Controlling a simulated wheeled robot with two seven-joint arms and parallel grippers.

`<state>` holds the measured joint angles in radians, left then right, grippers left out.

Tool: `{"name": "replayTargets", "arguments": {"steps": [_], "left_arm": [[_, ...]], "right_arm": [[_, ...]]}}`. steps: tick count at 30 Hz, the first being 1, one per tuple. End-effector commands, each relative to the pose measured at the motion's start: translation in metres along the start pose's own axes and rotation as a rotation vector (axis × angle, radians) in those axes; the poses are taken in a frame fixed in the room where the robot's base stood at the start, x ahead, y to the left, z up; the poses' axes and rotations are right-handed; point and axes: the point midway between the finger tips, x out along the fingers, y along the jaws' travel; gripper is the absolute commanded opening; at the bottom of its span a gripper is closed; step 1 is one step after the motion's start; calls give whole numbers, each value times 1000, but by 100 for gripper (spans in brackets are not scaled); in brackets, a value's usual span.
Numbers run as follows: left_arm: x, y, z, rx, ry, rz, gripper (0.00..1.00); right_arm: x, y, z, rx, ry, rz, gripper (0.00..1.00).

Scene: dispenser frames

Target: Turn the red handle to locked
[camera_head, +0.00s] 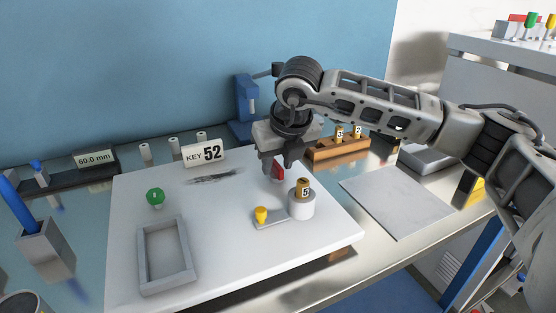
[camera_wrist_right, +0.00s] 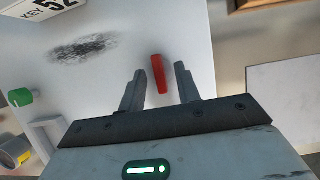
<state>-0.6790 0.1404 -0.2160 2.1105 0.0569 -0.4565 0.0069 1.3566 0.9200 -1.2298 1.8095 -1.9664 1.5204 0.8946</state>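The red handle (camera_head: 280,174) stands on the white board (camera_head: 225,255), partly hidden behind my right gripper in the head view. In the right wrist view the red handle (camera_wrist_right: 159,74) is a narrow upright bar, slightly tilted. My right gripper (camera_head: 278,167) points down at the handle. In the wrist view its two fingers (camera_wrist_right: 160,72) are spread, one on each side of the handle, with a gap on both sides. I cannot tell how far down the fingertips reach along it. No lock marking is readable. My left gripper is not in view.
Close by on the board are a white cylinder (camera_head: 302,206) with a brass key piece on top and a yellow knob (camera_head: 261,214). A green knob (camera_head: 155,196), a grey frame (camera_head: 166,258) and a KEY 52 sign (camera_head: 204,153) lie further left. A wooden rack (camera_head: 333,152) stands behind.

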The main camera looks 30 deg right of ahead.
Motion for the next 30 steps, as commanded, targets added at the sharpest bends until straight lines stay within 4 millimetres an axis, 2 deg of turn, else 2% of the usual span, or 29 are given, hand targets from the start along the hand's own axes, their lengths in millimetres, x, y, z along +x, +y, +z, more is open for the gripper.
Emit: {"name": "replayTargets", "arguments": {"steps": [10,13,14,23,30], "left_arm": [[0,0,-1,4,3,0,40],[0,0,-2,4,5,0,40],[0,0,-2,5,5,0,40],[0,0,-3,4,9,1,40],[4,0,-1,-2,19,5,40]], "right_arm": [[4,0,0,0,0,0,33],[4,0,0,0,0,0,5],[4,0,0,0,0,0,0],[4,0,0,-11,0,5,0],[6,-1,-1,-97,0,41,0]]}}
